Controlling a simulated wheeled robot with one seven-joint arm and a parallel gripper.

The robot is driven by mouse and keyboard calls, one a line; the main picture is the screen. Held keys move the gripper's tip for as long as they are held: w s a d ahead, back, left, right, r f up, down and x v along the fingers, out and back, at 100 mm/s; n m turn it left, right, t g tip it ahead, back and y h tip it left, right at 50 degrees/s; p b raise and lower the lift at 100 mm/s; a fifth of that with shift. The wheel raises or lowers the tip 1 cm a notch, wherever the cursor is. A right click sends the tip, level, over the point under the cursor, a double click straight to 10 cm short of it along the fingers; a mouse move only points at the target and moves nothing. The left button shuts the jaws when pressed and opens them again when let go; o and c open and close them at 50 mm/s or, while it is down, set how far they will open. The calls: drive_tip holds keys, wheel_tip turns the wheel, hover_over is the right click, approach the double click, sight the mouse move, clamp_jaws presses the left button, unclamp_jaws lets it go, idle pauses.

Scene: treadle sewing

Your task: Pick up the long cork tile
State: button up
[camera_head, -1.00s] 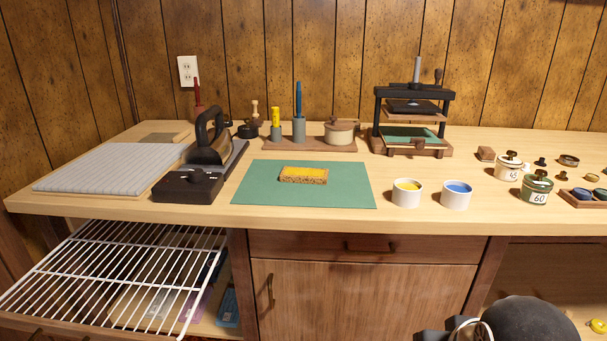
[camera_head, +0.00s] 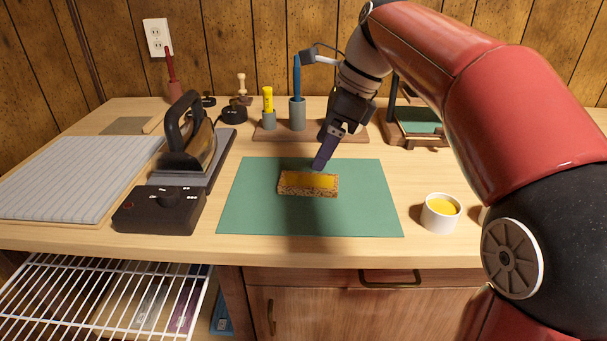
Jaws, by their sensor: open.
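The long cork tile (camera_head: 308,192) lies flat on the green mat (camera_head: 260,217), near its middle. Its sides are speckled brown cork and its top is yellow. My gripper (camera_head: 321,163) hangs from my red arm, pointing down at the tile's back edge. It is open and holds nothing that I can see. Its fingertips overlap the back edge of the tile in the picture; I cannot tell whether they touch it. The fingers line up one behind the other, so the gap between them is hidden.
A white cup of yellow paint (camera_head: 441,212) stands right of the mat. An iron (camera_head: 190,135) and a black box (camera_head: 160,209) stand to the left. A wooden rack (camera_head: 270,133) with a blue-handled tool (camera_head: 297,80) is behind the gripper. My arm hides the right side.

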sight(310, 181)
drive_tip(key=x, duration=0.3)
drive_tip(key=d+b+x, duration=0.1)
drive_tip(key=x, duration=0.1)
drive_tip(key=shift+s+a+f, duration=0.15)
drive_tip(key=shift+s+f, duration=0.1)
drive_tip(key=shift+f, duration=0.35)
drive_tip(key=shift+a+f, duration=0.2)
drive_tip(key=shift+f, duration=0.2)
drive_tip(key=c, duration=1.1)
drive_tip(key=shift+o, duration=0.2)
wheel_tip(310, 181, up, 20)
drive_tip(key=p, duration=0.3)
